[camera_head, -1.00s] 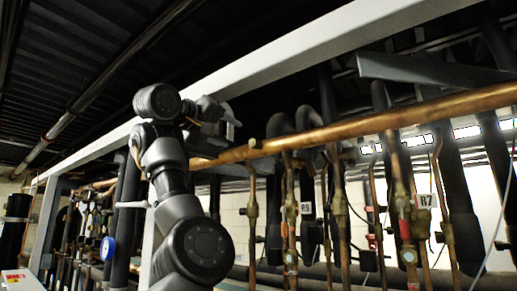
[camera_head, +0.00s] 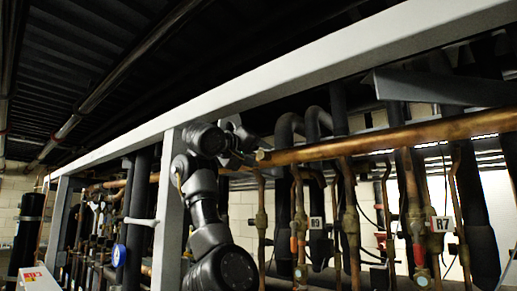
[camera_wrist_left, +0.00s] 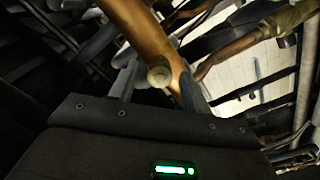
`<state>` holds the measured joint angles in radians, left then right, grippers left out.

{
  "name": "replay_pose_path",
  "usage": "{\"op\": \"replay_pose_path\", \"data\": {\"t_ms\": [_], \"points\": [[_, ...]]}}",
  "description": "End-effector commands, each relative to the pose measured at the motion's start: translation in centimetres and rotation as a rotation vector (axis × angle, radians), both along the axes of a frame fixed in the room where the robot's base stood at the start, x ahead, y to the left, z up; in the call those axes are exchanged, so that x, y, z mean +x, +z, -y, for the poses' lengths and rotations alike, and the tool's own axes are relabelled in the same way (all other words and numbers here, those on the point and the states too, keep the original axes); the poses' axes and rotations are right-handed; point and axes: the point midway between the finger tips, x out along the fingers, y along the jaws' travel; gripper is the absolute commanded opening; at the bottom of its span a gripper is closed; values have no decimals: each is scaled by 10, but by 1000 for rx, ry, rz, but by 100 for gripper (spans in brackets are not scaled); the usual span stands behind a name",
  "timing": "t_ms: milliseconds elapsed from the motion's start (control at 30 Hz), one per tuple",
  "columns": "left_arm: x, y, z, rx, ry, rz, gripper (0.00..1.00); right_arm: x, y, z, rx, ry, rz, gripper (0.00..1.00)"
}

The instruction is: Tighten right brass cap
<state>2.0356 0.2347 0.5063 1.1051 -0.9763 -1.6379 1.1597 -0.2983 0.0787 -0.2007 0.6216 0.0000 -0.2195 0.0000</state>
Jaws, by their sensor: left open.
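The brass cap (camera_head: 262,156) is a small round end piece at the left end of the long horizontal copper pipe (camera_head: 380,140). In the left wrist view the cap (camera_wrist_left: 159,75) shows as a pale disc between the two fingers. My left gripper (camera_head: 249,156) is at the left of the cap in the head view; its fingers are small and partly hard to make out there. In the left wrist view my left gripper (camera_wrist_left: 160,88) is open, with a finger on each side of the cap; I cannot tell whether either touches it. My right gripper is not in view.
A pale steel beam (camera_head: 300,75) runs above the pipe, with a post (camera_head: 170,205) beside my left arm. A blue gauge (camera_head: 118,255) is at lower left.

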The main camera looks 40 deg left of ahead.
Motion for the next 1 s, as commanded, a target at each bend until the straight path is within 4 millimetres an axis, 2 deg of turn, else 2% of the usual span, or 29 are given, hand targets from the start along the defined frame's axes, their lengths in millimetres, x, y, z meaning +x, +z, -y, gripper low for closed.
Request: {"op": "replay_pose_path", "data": {"t_ms": [233,567,833,1000], "points": [[1,-1,0,0,-1,1,46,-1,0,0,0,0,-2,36],[1,0,0,0,0,0,3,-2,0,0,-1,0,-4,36],[0,-1,0,28,1,0,3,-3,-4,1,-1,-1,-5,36],[0,-3,0,105,1,-2,3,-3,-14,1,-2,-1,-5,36]]}}
